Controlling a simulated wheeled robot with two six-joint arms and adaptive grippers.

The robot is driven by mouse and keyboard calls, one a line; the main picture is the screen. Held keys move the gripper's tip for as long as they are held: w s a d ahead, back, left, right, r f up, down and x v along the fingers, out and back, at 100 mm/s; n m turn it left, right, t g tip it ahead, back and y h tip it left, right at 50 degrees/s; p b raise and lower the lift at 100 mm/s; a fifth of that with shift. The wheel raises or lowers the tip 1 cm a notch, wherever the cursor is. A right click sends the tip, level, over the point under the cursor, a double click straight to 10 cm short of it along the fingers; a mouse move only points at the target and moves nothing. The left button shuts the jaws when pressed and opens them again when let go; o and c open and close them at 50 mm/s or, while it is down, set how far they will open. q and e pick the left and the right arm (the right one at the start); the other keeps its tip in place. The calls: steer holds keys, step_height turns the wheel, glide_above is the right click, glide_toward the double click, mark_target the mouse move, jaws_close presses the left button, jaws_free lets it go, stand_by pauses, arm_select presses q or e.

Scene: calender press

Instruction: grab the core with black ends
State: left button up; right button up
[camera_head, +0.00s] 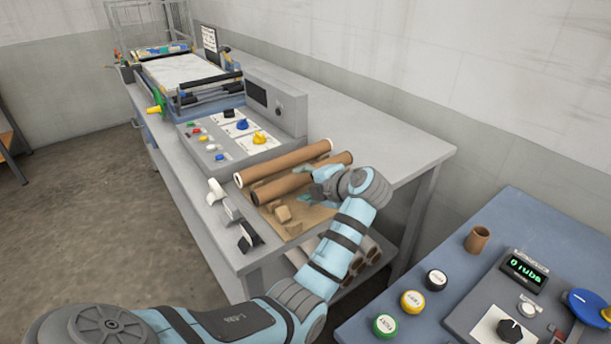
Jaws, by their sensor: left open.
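The brown core with black ends (280,187) lies on the grey bench, its right part partly covered by my gripper. A brown core with white ends (283,162) lies just behind it, roughly parallel. My left gripper (318,182) is open at the right part of the black-ended core. Its fingers are small and partly hidden by the wrist, so I cannot tell whether they touch or straddle the core. My right gripper is not in view.
Brown blocks (282,213) and scraps lie in front of the cores. White and black holders (225,205) stand at the bench's front edge. A control panel (235,135) and press (185,75) are behind. A blue table (535,235) with buttons stands right.

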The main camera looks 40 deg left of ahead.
mark_target(296, 181)
arm_select(q)
steer(key=x, duration=0.5)
steer(key=shift+a, duration=0.15)
steer(key=c, duration=0.9)
steer(key=shift+o, duration=0.2)
steer(key=shift+r, duration=0.1)
